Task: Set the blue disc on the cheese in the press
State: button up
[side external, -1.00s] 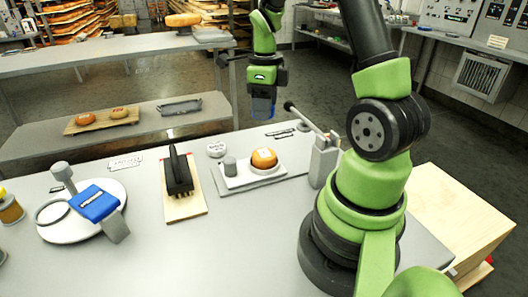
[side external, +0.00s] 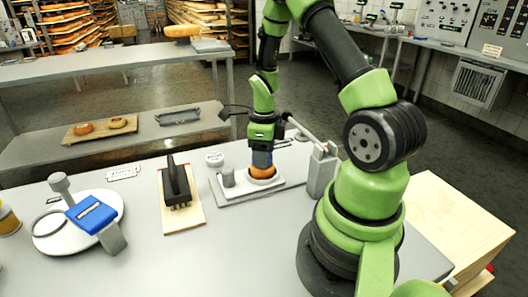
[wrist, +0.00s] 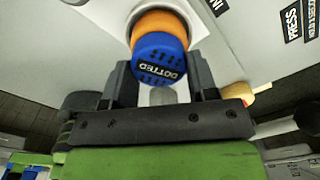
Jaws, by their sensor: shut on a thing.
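The blue disc (wrist: 158,57), marked "DOTTED", is held between the two fingers of my gripper (wrist: 160,78) in the wrist view. In the side view my gripper (side external: 262,150) is right over the press, pointing down, with the disc between its fingers and partly hidden. The cheese (wrist: 158,24) also shows just beyond the disc in the wrist view.
The press lever and its grey post (side external: 321,170) stand right of the cheese. A small grey cylinder (side external: 228,177) is to its left. A black brush-like tool (side external: 177,182) on a board and a white round scale with a blue block (side external: 90,214) are further left.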

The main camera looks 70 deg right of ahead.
jog(key=shift+f, duration=0.1)
jog(key=o, duration=0.9)
jog(key=a+r+n+t, duration=0.1)
jog(key=a+r+n, duration=0.15)
jog(key=r, duration=0.65)
jog(key=a+r+n+t, duration=0.15)
jog(key=r+n, duration=0.25)
jog(key=r, duration=0.4)
jog(key=s+a+r+n+t, duration=0.1)
jog(key=s+a+r+n, duration=0.1)
jog(key=a+n, duration=0.3)
jog(key=s+a+r+n+t+y, duration=0.1)
jog(key=a+n, duration=0.4)
jog(key=n, duration=0.5)
jog(key=s+a+r+n+t+y, duration=0.1)
jog(key=s+a+r+n, duration=0.3)
jog(key=n, duration=0.4)
jog(key=shift+s+a+r+t, duration=0.4)
jog(key=shift+s+a+t, duration=0.2)
jog(key=shift+s+t, duration=0.25)
